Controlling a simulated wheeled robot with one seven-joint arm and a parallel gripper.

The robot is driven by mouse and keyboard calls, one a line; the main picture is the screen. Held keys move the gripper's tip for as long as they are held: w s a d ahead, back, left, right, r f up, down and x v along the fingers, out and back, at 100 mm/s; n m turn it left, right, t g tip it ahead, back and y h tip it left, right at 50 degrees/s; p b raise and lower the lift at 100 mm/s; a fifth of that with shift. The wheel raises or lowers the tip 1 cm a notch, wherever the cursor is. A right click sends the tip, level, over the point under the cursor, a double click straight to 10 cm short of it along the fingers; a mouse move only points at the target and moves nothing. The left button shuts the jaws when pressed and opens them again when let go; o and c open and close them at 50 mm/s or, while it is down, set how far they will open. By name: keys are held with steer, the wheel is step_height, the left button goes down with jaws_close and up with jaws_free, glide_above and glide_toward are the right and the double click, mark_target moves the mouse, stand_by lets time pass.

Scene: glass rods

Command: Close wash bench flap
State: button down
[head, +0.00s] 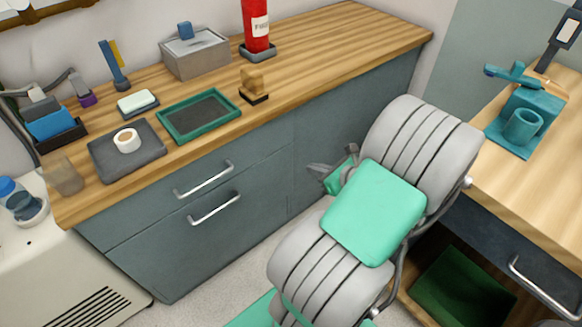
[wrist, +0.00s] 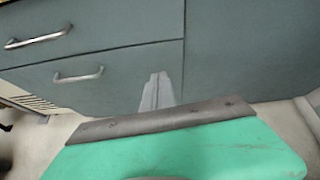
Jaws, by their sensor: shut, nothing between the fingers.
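The wooden-topped bench (head: 330,50) has a grey-blue front. Its upper front (head: 150,215) and taller lower front (head: 190,250) each have a silver bar handle; both look flush with the bench. They also show in the wrist view, upper front (wrist: 120,22) and lower front (wrist: 130,70). I cannot tell which panel is the flap. My gripper (head: 316,168) is shut and empty, in front of the plain right part of the bench, mostly hidden behind my arm. In the wrist view my gripper (wrist: 158,76) points at the bench front, right of the lower handle (wrist: 78,75), apart from it.
A second bench (head: 540,190) at right has a handled dark front (head: 500,250) above an open space with a green floor (head: 460,290). A cream cabinet (head: 50,270) stands at left. Trays, a red cylinder (head: 256,25) and small items stand on the first bench. Pale floor (head: 225,270) lies clear before it.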

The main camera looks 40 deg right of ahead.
steer(key=d+m, duration=0.1)
steer(key=b, duration=0.4)
glide_toward(282, 148)
steer(key=w+f, duration=0.2)
steer(key=f, duration=0.1)
steer(key=w+f, duration=0.1)
steer(key=shift+w+a+f, duration=0.15)
steer(key=shift+w+f, duration=0.15)
steer(key=shift+f, duration=0.1)
steer(key=shift+w, duration=0.3)
steer(key=shift+r, duration=0.1)
steer(key=shift+w+r+p, duration=0.45)
steer(key=shift+w+p, duration=0.05)
steer(key=shift+p, duration=0.45)
steer(key=shift+w+p, duration=0.4)
steer(key=shift+p, duration=0.45)
